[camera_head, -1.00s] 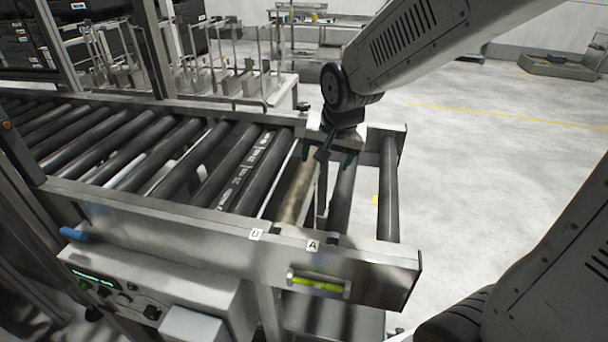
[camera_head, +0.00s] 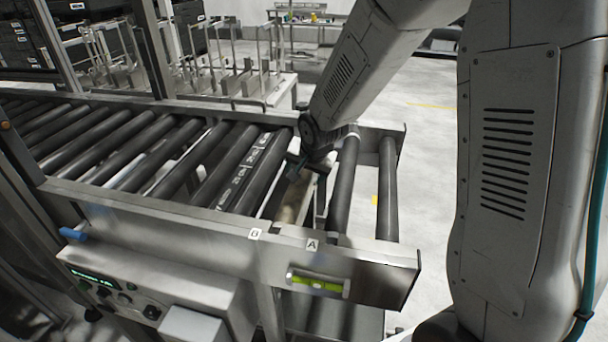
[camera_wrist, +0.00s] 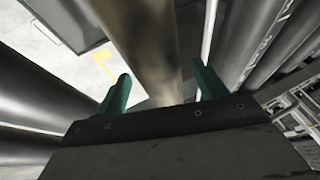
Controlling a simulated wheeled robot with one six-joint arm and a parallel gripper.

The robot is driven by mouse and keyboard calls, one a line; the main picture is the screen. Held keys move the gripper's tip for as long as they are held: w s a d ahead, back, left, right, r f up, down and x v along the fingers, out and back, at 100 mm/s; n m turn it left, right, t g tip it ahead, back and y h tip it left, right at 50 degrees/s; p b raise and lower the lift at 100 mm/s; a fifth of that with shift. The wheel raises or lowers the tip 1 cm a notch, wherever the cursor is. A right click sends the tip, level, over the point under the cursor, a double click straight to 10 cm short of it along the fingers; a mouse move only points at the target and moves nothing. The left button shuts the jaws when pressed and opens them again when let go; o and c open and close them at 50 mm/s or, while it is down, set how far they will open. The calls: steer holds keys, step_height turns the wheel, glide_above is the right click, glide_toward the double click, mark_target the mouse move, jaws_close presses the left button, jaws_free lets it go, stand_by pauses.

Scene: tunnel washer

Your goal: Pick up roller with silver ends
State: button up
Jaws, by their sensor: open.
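A worn tan-brown roller (camera_head: 288,207) lies in the gap in the conveyor frame near labels A and B. In the wrist view the roller (camera_wrist: 145,45) runs lengthwise between my two green fingers. Its silver ends cannot be made out, and my arm hides its far part in the head view. My gripper (camera_head: 304,170) is above the roller's middle to far part, pointing down. In the wrist view my gripper (camera_wrist: 161,72) is open, with one finger on each side of the roller's line. I cannot tell whether either finger touches it.
Dark rollers (camera_head: 345,185) lie close on the right, and a dark roller with white markings (camera_head: 246,175) lies on the left. The steel side rail (camera_head: 220,220) with a green level (camera_head: 318,283) runs in front. Open floor (camera_head: 420,140) lies beyond the conveyor's right end.

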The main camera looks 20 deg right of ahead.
steer(key=shift+f, duration=0.15)
steer(key=shift+w, duration=0.1)
jaws_close()
step_height(320, 180, up, 28)
stand_by(0.8)
